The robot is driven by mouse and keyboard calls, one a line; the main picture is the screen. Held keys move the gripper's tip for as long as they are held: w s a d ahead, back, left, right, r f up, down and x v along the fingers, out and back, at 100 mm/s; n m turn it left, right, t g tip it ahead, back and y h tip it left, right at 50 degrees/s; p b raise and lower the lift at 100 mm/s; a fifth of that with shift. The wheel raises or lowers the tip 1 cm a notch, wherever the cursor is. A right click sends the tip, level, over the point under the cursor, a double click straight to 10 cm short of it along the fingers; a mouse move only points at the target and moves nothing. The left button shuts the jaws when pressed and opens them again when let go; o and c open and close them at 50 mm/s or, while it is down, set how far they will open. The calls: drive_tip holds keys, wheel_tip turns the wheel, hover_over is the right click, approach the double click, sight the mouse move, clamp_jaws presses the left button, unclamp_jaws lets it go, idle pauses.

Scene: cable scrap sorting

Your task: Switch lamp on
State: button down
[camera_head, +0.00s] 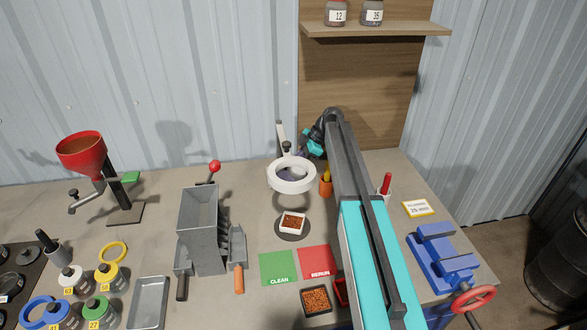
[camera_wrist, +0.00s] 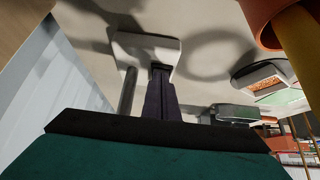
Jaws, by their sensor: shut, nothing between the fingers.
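The lamp is a white ring (camera_head: 292,188) with a dark knob on top, standing mid-bench over a small white dish (camera_head: 282,226) of red-brown granules. Its pale post (camera_head: 281,135) rises behind the ring. In the wrist view a white block (camera_wrist: 125,42), apparently the lamp's base, stands on the bench with a dark post. My gripper (camera_head: 306,154) is shut and empty just behind and right of the ring. In the wrist view its dark fingers (camera_wrist: 161,72) point at the block; I cannot tell whether they touch it. No clear glow shows on the ring.
An orange cup (camera_head: 326,187) stands close to the right of the ring, beneath my arm. A grey hopper machine (camera_head: 200,230) is at left, a blue vise (camera_head: 440,258) at right. Green (camera_head: 279,267) and red (camera_head: 317,261) mats lie in front.

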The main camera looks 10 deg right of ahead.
drive_tip(key=shift+d+f+b, duration=0.1)
drive_tip(key=shift+f+b, duration=0.25)
drive_tip(key=shift+f, duration=0.05)
drive_tip(key=shift+r, duration=0.45)
drive_tip(key=shift+r, duration=0.5)
drive_tip(key=shift+r, duration=0.15)
